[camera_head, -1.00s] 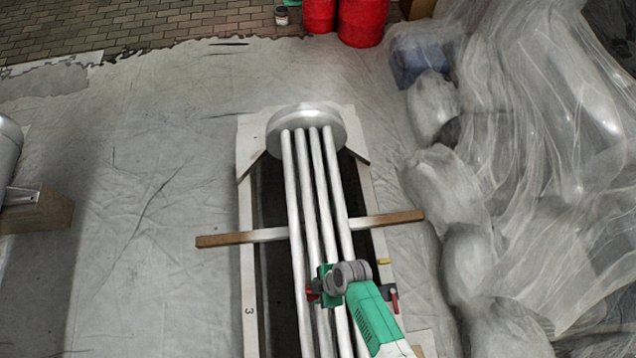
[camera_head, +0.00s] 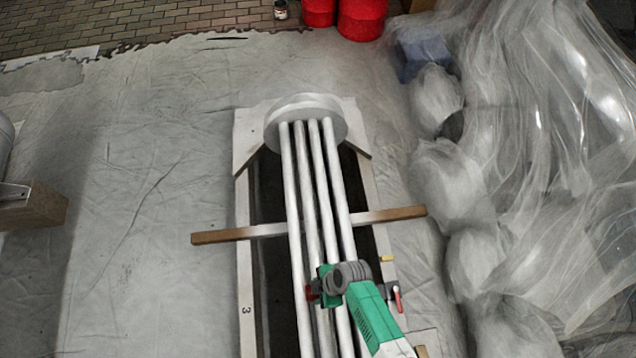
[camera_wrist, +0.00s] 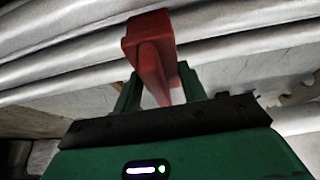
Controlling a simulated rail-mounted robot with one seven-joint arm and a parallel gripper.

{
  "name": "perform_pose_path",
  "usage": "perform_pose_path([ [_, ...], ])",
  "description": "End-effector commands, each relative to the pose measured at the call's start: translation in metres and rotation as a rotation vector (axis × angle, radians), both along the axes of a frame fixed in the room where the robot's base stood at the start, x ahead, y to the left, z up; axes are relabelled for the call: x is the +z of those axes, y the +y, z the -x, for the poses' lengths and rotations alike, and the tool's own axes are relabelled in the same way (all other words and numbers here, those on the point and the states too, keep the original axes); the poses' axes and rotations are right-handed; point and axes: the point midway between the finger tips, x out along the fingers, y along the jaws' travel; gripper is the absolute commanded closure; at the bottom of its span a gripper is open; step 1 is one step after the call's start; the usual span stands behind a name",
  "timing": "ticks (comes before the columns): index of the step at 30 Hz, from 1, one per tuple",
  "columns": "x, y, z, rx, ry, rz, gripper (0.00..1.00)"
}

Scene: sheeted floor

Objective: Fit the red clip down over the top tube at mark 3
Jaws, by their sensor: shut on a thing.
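I cannot tell whether the clip touches a tube. The mark 3 (camera_head: 246,310) is on the pale board left of the tubes, slightly nearer than the clip.
A wooden crossbar (camera_head: 220,237) passes under the tubes beyond the gripper. A round end plate (camera_head: 306,105) is at the tubes' far end. A red-handled part (camera_head: 398,298) is to the right.

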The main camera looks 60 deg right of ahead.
Motion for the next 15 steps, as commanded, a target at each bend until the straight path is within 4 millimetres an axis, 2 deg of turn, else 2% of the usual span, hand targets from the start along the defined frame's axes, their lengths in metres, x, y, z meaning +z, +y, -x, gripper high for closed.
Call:
perform_pose_path([
  [15, -0.033, 0.0, 0.0, 0.001, 0.0, 0.0, 0.84],
])
